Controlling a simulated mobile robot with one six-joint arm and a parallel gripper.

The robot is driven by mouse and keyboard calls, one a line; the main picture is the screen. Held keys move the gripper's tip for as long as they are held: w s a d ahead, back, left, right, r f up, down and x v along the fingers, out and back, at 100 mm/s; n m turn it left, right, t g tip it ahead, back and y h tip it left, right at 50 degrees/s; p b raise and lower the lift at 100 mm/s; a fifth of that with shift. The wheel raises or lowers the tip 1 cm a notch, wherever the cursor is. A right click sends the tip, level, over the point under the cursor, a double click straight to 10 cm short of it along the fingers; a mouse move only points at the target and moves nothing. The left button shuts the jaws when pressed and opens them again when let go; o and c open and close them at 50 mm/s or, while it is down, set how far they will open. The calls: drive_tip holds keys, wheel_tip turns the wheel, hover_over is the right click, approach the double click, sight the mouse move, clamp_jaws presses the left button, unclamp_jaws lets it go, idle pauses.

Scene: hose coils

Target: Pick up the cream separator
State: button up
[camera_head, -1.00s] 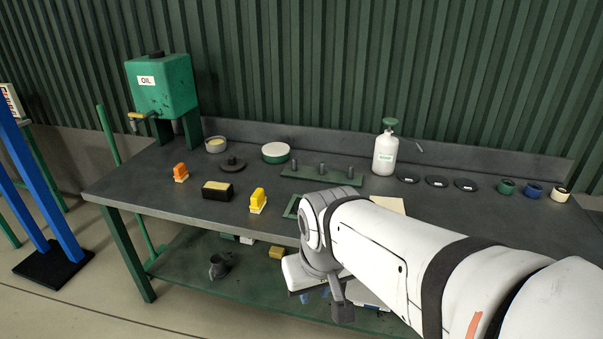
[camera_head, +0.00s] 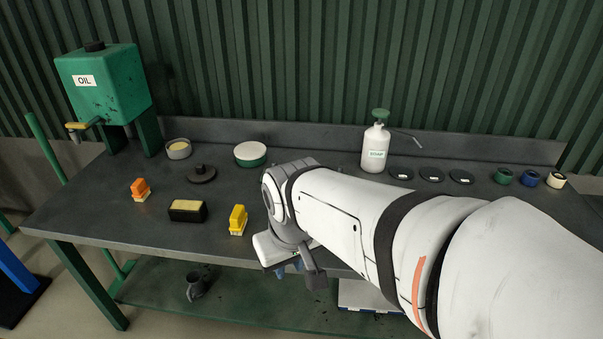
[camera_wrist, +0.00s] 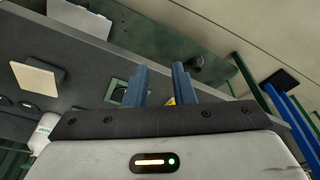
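Two cream things could be the cream separator, and I cannot tell which. A square cream plate (camera_wrist: 38,78) lies on the bench at the left of the wrist view; my arm hides it in the head view. A small cream ring-like piece (camera_head: 555,181) stands at the bench's far right end, beside a blue one (camera_head: 530,178) and a green one (camera_head: 503,176). My gripper (camera_wrist: 160,76) is open, its two blue fingers apart with nothing held. In the head view it hangs near the bench's front edge, apart from both cream things.
The dark bench (camera_head: 80,205) carries an oil tank (camera_head: 103,90), a soap bottle (camera_head: 375,148), several black discs (camera_head: 432,175), a black-and-cream block (camera_head: 187,211), and yellow (camera_head: 238,220) and orange (camera_head: 140,190) pieces. A lower shelf (camera_head: 240,300) holds a dark jug (camera_head: 197,284).

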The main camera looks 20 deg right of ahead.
drive_tip(key=w+d+f+n+g+h+p, duration=0.1)
drive_tip(key=d+f+n+g+h, duration=0.3)
drive_tip(key=d+n, duration=0.4)
drive_tip(key=d+f+n+g+h, duration=0.2)
drive_tip(key=d+f+n+h, duration=0.2)
drive_tip(key=d+n+h, duration=0.35)
drive_tip(key=w+d+f+n+t+h, duration=0.1)
drive_tip(key=w+f+n+t, duration=0.1)
drive_tip(key=n, duration=0.5)
drive_tip(key=w+d+f+n+t+h, duration=0.1)
drive_tip(key=w+f+n, duration=0.3)
drive_tip(key=n, duration=0.4)
drive_tip(key=w+d+f+n+t+h+p, duration=0.1)
drive_tip(key=w+d+f+n+t, duration=0.1)
drive_tip(key=n, duration=0.5)
drive_tip(key=shift+w+d+f+n+t+h, duration=0.1)
drive_tip(key=shift+w+d+f+t, duration=0.05)
drive_tip(key=shift+w+t, duration=0.25)
drive_tip(key=shift+w+d+f+n+t+h, duration=0.1)
drive_tip(key=shift+w+f+t+h, duration=0.1)
drive_tip(key=shift+w+t, duration=0.25)
drive_tip(key=shift+w+d+f+n+t+h, duration=0.15)
drive_tip(key=shift+w+t, duration=0.1)
drive_tip(key=shift+w, duration=0.25)
drive_tip(key=shift+w+d+f, duration=0.15)
drive_tip(key=shift+d+f, duration=0.05)
drive_tip(key=shift+d, duration=0.3)
drive_tip(key=shift+b+x, duration=0.95)
drive_tip(key=shift+x, duration=3.45)
